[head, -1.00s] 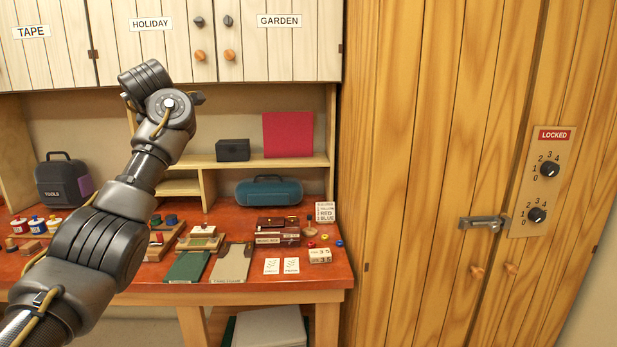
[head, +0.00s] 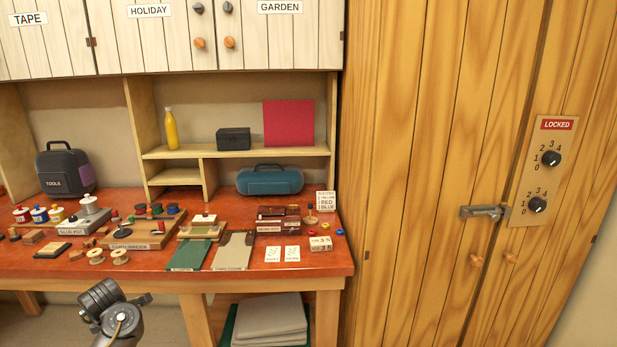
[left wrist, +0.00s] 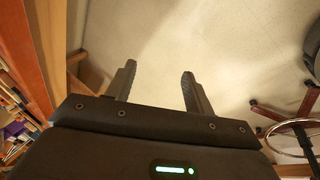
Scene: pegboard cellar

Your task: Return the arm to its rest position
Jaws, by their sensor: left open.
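My left arm (head: 112,312) shows at the bottom left of the head view, low in front of the workbench's front edge and below the benchtop. In the left wrist view my left gripper (left wrist: 157,70) has its two fingers well apart. Nothing is between them, and pale floor lies beyond the fingertips. The fingers cannot be made out clearly in the head view. My right gripper is in neither current view.
The red-topped workbench (head: 320,264) holds many small items. A yellow bottle (head: 171,129) stands on its shelf. A tall wooden cabinet (head: 410,180) stands at right. In the left wrist view, a chair-like base (left wrist: 285,112) is at right.

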